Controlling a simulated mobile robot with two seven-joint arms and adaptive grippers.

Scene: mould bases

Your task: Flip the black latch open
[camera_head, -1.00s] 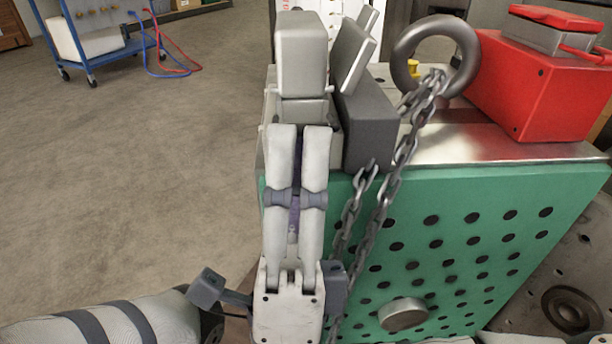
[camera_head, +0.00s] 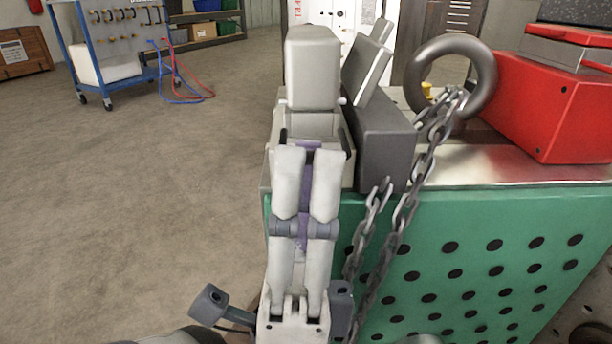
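A dark grey latch block (camera_head: 388,150), likely the black latch, sits on the top left edge of the green mould base (camera_head: 500,215). Its lever plate (camera_head: 364,75) stands up, tilted. Left of it is a pale grey latch (camera_head: 313,70) with its lever part upright. My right gripper (camera_head: 308,155) is in front of the pale latch, fingers pointing away from me. A narrow gap shows between the fingers, with a purple strip (camera_head: 305,200) in or behind it. I cannot tell whether they touch the strip or the latches. My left gripper is out of view.
A chain (camera_head: 403,215) hangs from a large ring (camera_head: 487,72) just right of the latches. A red box (camera_head: 540,105) stands on the base at right. A blue cart (camera_head: 70,50) stands far left. The floor at left is clear.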

